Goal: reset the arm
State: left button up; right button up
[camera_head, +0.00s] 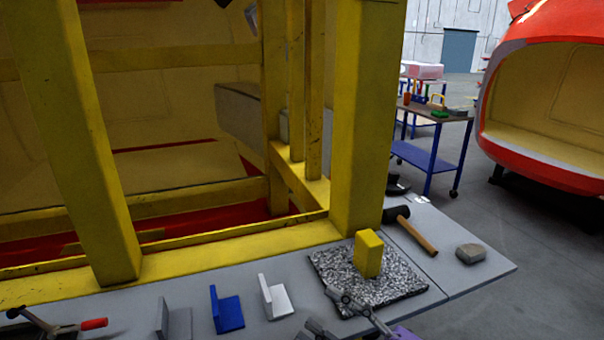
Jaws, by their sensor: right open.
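My right gripper (327,310) shows at the bottom edge, right of centre, its grey fingers apart with nothing between them. One finger overlaps the front edge of a speckled grey mat (405,283) in the picture; I cannot tell whether it touches. A yellow block (368,254) stands upright on the mat, beyond the gripper and apart from it. The rest of the right arm is mostly cut off by the bottom edge. My left gripper is not in view.
A yellow frame (363,120) rises behind. A blue trolley (432,156) stands farther back. Floor is clear at right.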

jog(key=s+d+f+m+t+h+p, duration=0.1)
jog(key=s+d+f+m+t+h, duration=0.15)
jog(key=d+f+m+h, duration=0.6)
jog(key=s+d+f+m+t+h+p, duration=0.1)
jog(key=s+d+f+m+t+h, duration=0.15)
jog(key=d+f+m+h, duration=0.6)
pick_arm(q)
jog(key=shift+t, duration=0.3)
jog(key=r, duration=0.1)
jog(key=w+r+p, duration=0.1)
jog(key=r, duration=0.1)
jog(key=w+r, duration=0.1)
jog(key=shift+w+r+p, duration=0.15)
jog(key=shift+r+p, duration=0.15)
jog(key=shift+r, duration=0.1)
pick_arm(e)
jog(key=s+a+f+m+g+h, duration=0.1)
jog(key=s+f+m+g, duration=0.5)
jog(key=s+f, duration=1.1)
jog(key=shift+s+a+f+m+g+h, duration=0.25)
jog(key=shift+s+f+m+g+h, duration=0.05)
jog(key=shift+s+f, duration=0.1)
